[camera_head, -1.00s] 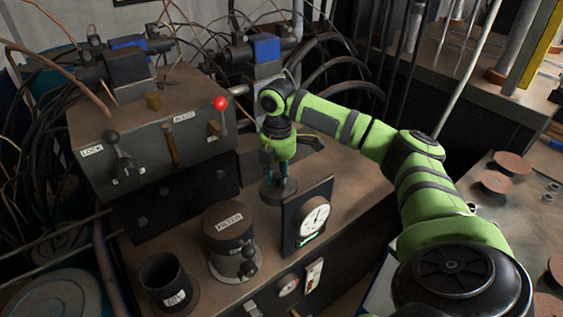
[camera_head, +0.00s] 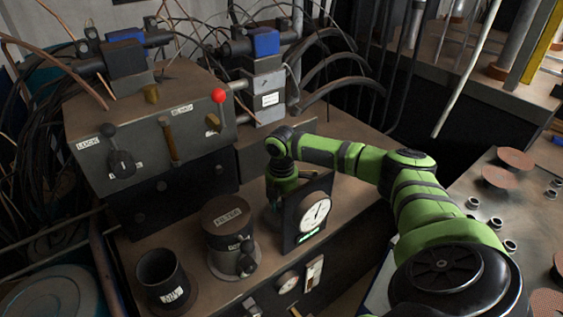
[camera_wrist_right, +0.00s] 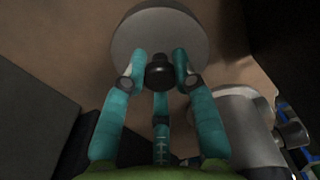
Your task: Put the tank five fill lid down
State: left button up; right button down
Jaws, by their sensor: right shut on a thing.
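The lid is a round grey disc (camera_wrist_right: 160,30) with a black knob (camera_wrist_right: 158,74) in the right wrist view. My right gripper (camera_wrist_right: 156,79) has its teal fingers closed around the knob. Brown bench surface shows around the disc; I cannot tell whether the lid touches it. In the head view my right arm reaches in from the right, and its green wrist (camera_head: 283,165) points down behind the gauge box (camera_head: 307,215). The gauge box hides the fingers and most or all of the lid there. My left gripper is not in view.
A cylinder labelled FILTER (camera_head: 228,220) stands left of the gauge box. An open dark pot (camera_head: 163,278) stands at the front left. A lever box (camera_head: 150,135) with a red knob is behind. Bare bench (camera_head: 345,195) lies right of the gauge.

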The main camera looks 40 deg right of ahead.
jog(key=shift+f, duration=0.15)
jog(key=c, duration=1)
grip_release()
notch_tip(320, 180, up, 12)
jog(key=shift+r+b, duration=0.2)
jog(key=shift+b, duration=0.25)
